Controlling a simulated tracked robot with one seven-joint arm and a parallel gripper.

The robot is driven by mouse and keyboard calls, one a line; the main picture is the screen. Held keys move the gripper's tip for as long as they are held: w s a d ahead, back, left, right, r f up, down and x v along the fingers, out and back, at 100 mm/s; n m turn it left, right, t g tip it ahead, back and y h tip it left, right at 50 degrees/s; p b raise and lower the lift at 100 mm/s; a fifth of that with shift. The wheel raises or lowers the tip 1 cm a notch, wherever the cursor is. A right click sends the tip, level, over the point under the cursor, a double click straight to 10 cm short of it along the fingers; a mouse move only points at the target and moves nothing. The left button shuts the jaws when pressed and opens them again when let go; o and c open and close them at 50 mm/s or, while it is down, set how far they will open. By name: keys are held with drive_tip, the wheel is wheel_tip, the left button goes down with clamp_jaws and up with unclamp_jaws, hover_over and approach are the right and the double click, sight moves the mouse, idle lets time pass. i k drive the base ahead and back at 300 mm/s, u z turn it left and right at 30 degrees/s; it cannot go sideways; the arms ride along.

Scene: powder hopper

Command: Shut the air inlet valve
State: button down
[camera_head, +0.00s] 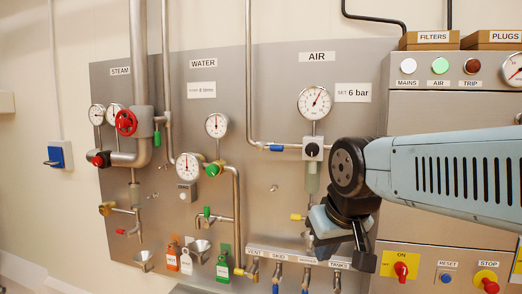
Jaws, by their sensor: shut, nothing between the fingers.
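The AIR section is on the right part of the grey panel (240,110). A pipe comes down there and turns right into a small valve with a blue handle (276,148), which looks like the air inlet valve. The blue handle lies level, along the pipe. Right of it are a regulator with a black knob (312,150) and the air gauge (315,102). My gripper (342,256) is shut and empty, below and to the right of the blue handle, clear of it. My arm hides part of the panel's right side.
A yellow handle (298,217) sticks out left of my gripper. A row of blue-handled valves (280,258) runs below, under VENT and other labels. A cabinet with an ON switch (402,268) and STOP button (486,281) stands at right. Bare panel lies left of the blue handle.

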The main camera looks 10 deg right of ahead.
sight(260, 147)
drive_tip(key=k, duration=1.25)
drive_tip(key=u, duration=0.6)
drive_tip(key=i, duration=1.5)
drive_tip(key=z, duration=0.45)
